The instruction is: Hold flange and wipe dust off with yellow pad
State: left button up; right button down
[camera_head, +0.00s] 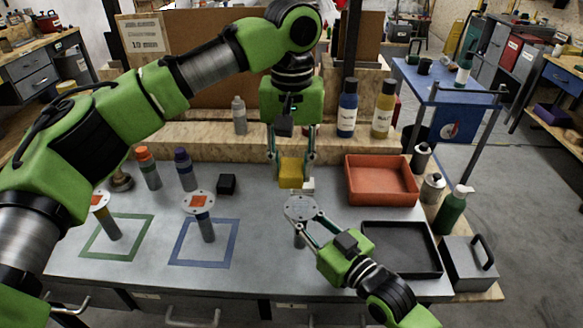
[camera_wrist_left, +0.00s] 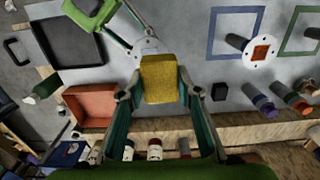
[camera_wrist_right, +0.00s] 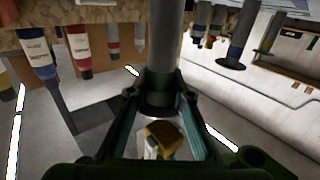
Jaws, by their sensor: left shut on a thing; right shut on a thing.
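My left gripper (camera_head: 292,160) is shut on the yellow pad (camera_head: 292,172), a block pointing down; the pad also shows in the left wrist view (camera_wrist_left: 158,78). My right gripper (camera_head: 306,228) is shut on the stem of a flange with a round grey disc (camera_head: 300,208), held upright. The disc shows no orange patch. The pad is just above and behind the disc in the head view; I cannot tell whether they touch. Two other flanges with orange patches stand left, one by the blue square (camera_head: 199,202) and one in the green square (camera_head: 100,198).
A red tray (camera_head: 382,202) and a black tray (camera_head: 436,252) lie to the right. Bottles (camera_head: 347,108) stand on the back ledge. A small black block (camera_head: 227,184) and two capped bottles (camera_head: 186,170) stand at the back left. The bench front centre is clear.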

jog(key=c, duration=1.7)
grip_release()
jog(key=shift+s+d+f, duration=0.1)
jog(key=shift+s+d, duration=0.1)
jog(key=v, duration=1.1)
jog(key=shift+s+d, duration=0.15)
jog(key=shift+s, duration=0.05)
